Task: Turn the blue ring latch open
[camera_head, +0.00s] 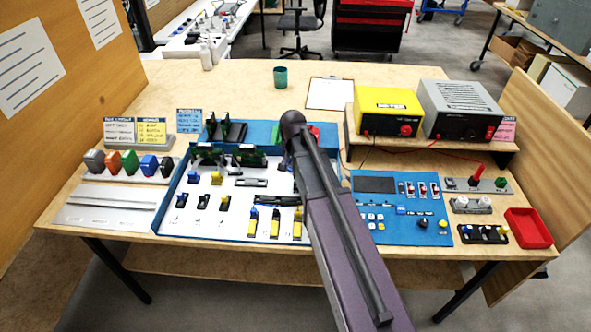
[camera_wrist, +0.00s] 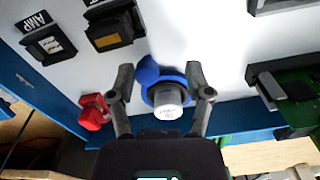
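The blue ring latch (camera_wrist: 149,71) shows in the wrist view, around a short silver-white cylinder (camera_wrist: 168,103) on a white panel. A rounded blue tab sticks out at its upper left. My gripper (camera_wrist: 160,75) is open, with one finger on each side of the ring and cylinder. A narrow gap shows at the left finger; the right finger is very close to the ring, and I cannot tell whether it touches. In the head view my arm hides the latch and the gripper.
In the wrist view, a red part (camera_wrist: 93,112) sits left of my gripper, a black block labelled AMP (camera_wrist: 48,44) at upper left, and a green board (camera_wrist: 290,90) at right. In the head view, the blue-edged tray (camera_head: 165,205) and a blue control panel (camera_head: 405,228) flank my arm.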

